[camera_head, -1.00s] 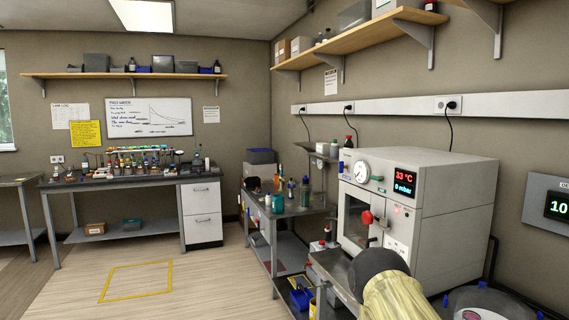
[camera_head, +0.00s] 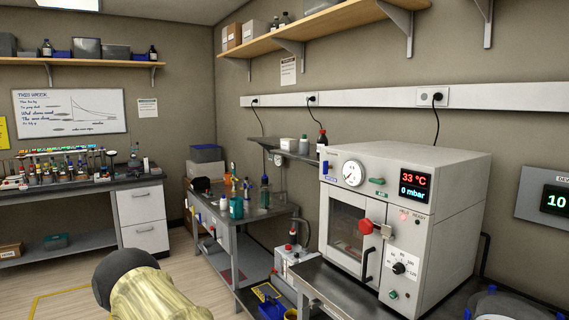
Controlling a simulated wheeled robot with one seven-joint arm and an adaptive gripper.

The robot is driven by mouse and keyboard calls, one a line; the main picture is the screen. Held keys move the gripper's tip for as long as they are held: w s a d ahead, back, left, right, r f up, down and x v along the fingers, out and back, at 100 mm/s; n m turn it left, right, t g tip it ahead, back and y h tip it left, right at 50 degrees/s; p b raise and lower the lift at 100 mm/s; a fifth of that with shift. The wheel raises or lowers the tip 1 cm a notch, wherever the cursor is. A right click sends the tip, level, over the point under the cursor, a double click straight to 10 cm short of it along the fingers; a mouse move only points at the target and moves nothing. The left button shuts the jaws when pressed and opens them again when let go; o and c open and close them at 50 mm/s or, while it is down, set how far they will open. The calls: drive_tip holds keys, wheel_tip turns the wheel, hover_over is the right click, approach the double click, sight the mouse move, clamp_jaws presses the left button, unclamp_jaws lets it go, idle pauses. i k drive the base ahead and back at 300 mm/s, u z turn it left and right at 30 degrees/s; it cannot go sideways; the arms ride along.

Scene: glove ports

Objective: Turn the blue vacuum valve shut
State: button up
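A white vacuum oven (camera_head: 455,205) stands at the right in the head view. A small blue handle (camera_head: 325,167), which looks like the vacuum valve, is at the upper left corner of its front, above a small blue label. It is too small to tell its turn exactly. The oven display reads 33 °C and 0 mbar. Part of my arm, a black rounded end with a pale yellow sleeve, shows at the lower left, well apart from the oven. My gripper's fingers are not in view.
The oven front also has a round gauge (camera_head: 352,173), a green handle (camera_head: 377,181), a red knob (camera_head: 366,226), a dark door handle (camera_head: 366,265) and a black dial (camera_head: 398,268). A grey bench (camera_head: 262,214) with bottles stands left of it. Open floor shows at lower left.

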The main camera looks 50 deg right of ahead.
sight(326, 166)
drive_tip(key=z, duration=0.5)
drive_tip(key=i, duration=1.2)
drive_tip(key=z, duration=0.9)
